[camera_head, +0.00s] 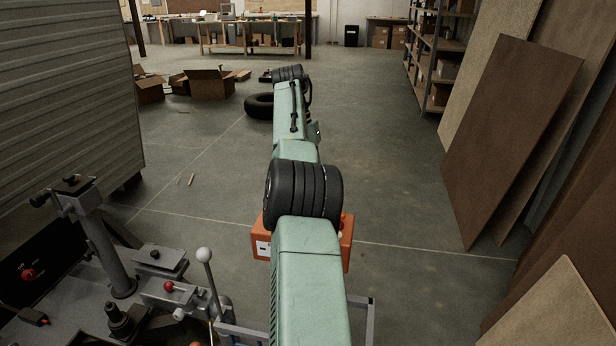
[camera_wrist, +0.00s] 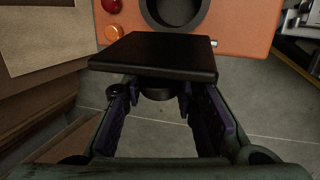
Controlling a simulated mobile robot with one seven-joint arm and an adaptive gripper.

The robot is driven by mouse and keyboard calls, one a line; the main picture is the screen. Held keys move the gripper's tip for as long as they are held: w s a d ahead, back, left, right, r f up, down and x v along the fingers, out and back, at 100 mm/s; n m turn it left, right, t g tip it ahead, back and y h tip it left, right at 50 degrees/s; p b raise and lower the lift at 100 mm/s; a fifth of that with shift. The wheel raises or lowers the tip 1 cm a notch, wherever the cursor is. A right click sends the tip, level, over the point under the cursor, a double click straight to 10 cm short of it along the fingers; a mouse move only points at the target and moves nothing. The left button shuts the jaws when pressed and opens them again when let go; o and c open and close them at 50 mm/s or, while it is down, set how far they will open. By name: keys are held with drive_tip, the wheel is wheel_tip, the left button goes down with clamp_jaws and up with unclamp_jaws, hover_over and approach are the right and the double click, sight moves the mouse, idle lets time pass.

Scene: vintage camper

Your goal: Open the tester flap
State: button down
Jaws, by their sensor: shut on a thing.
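The tester is an orange box. In the head view, the orange box (camera_head: 260,243) shows partly behind my green arm. In the wrist view, its orange face (camera_wrist: 245,25) has a dark round socket (camera_wrist: 152,14). The tester flap (camera_wrist: 155,52) is a black plate standing out from the face below the socket, with the socket uncovered. My gripper (camera_wrist: 158,98) is at the flap's near side, its fingers left and right of a short dark round part under the plate. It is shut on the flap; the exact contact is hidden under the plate.
A red lamp (camera_wrist: 111,5) and an orange lamp (camera_wrist: 113,33) sit left of the socket. Brown panels (camera_head: 510,130) lean at the right. A trailer hitch with a lever (camera_head: 204,256) stands at the lower left. A tyre (camera_head: 259,106) lies on the floor, which is mostly clear.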

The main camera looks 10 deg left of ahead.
drive_tip(key=c, duration=1.2)
unclamp_jaws()
drive_tip(key=shift+c, duration=0.2)
drive_tip(key=shift+a+f+b, duration=0.1)
drive_tip(key=shift+a+b, duration=0.05)
drive_tip(key=shift+b, duration=0.4)
